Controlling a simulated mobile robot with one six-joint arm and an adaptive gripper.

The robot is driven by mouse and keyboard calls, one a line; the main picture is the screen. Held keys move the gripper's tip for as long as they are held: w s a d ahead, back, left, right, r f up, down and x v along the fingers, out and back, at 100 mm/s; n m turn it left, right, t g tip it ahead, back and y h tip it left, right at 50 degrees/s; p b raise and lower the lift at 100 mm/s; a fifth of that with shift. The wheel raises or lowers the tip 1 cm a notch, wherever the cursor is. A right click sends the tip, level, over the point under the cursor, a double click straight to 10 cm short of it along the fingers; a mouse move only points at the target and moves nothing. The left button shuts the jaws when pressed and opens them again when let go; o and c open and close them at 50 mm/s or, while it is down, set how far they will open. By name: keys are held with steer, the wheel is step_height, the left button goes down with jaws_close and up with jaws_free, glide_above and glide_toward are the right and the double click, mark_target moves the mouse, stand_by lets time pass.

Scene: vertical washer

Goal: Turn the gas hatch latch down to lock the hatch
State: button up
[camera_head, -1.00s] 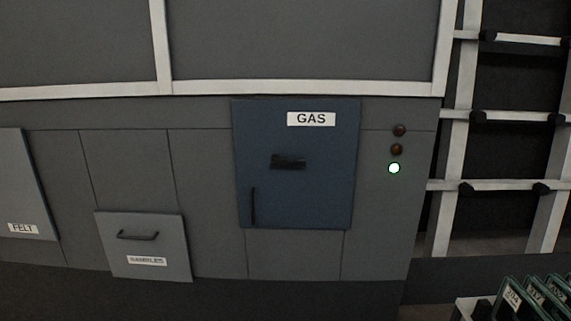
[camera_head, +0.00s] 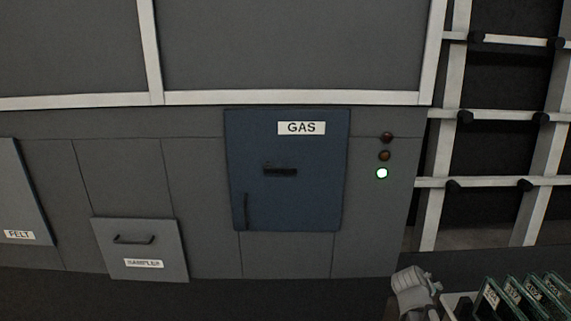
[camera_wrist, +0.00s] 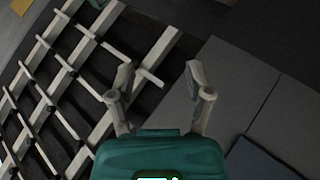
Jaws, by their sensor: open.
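The blue gas hatch (camera_head: 310,200) is flush in the grey machine front in the head view and looks closed. Its dark latch (camera_head: 280,171) lies horizontal near the middle of the door. A thin dark vertical handle (camera_head: 246,210) is at the lower left of the door. The white GAS label (camera_head: 301,128) is at the top. My gripper (camera_wrist: 158,82) is open and empty in the wrist view, its fingers apart and touching nothing. A blue panel (camera_wrist: 262,160), probably the hatch, shows at the lower right there. The latch does not show in that view.
Indicator lights stand right of the hatch, the lowest lit (camera_head: 382,173). A white rack frame (camera_head: 485,115) stands at the right. Green labelled cases (camera_head: 520,298) sit at the lower right. A sampler drawer (camera_head: 140,250) is at the left. The space before the hatch is clear.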

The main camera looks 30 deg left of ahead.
steer(key=w+a+r+n+t+y+p, duration=0.2)
steer(key=w+a+r+n+t+p, duration=0.15)
steer(key=a+r, duration=0.6)
steer(key=n+t+y+p, duration=0.3)
steer(key=n+y+p, duration=0.3)
steer(key=n+y, duration=0.65)
glide_toward(284, 171)
steer(key=s+d+n+h, duration=0.1)
steer(key=s+n, duration=0.1)
steer(key=s, duration=0.1)
steer(key=shift+r, duration=0.25)
steer(key=x, duration=1.3)
steer(key=shift+w+f, duration=0.1)
steer(key=shift+w, duration=0.25)
jaws_close()
